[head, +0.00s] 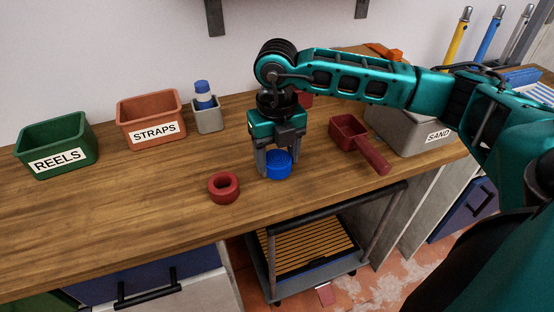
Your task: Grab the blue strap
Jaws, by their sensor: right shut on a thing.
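The blue strap (278,166) is a small rolled blue coil on the wooden bench top, near its front edge. My right gripper (275,166) comes down on it from above, with one finger on each side, and is shut on it. The strap looks to be at bench level; I cannot tell if it is lifted. My left gripper is not in view.
A red ring-shaped roll (223,187) lies just left of the gripper. A red scoop (358,144) lies to the right, before the grey SAND bin (408,134). The orange STRAPS bin (151,120), green REELS bin (57,147) and a small grey pot (208,118) stand left.

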